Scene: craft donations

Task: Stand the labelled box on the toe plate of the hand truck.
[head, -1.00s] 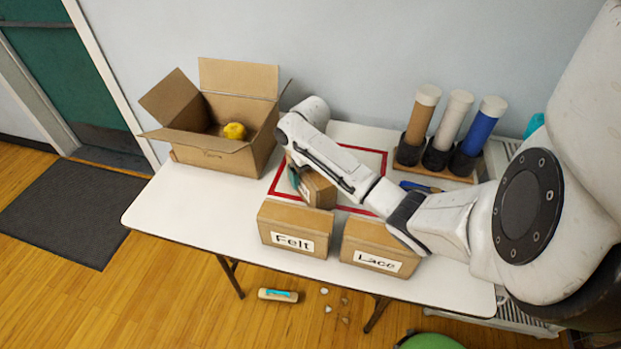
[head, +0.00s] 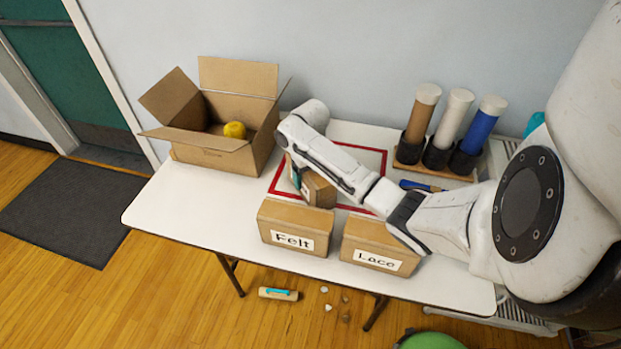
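A brown box marked Felt (head: 283,215) and one marked Lace (head: 388,236) stand side by side at the table's front edge, labels facing me. A third, smaller brown box (head: 319,191) stands behind them within the red outline, partly covered by my arm. A sliver of white label and a teal patch show at its left side. My gripper (head: 293,170) is down at that box's left side, mostly hidden behind my arm. I cannot tell whether its fingers are shut on the box. No hand truck or toe plate can be made out.
An open carton (head: 213,155) with a yellow ball (head: 234,130) stands at the table's back left. A rack (head: 436,170) with three tubes stands at the back right, a blue-handled tool (head: 420,186) before it. The white table's (head: 190,205) left front is clear. Small items lie on the floor.

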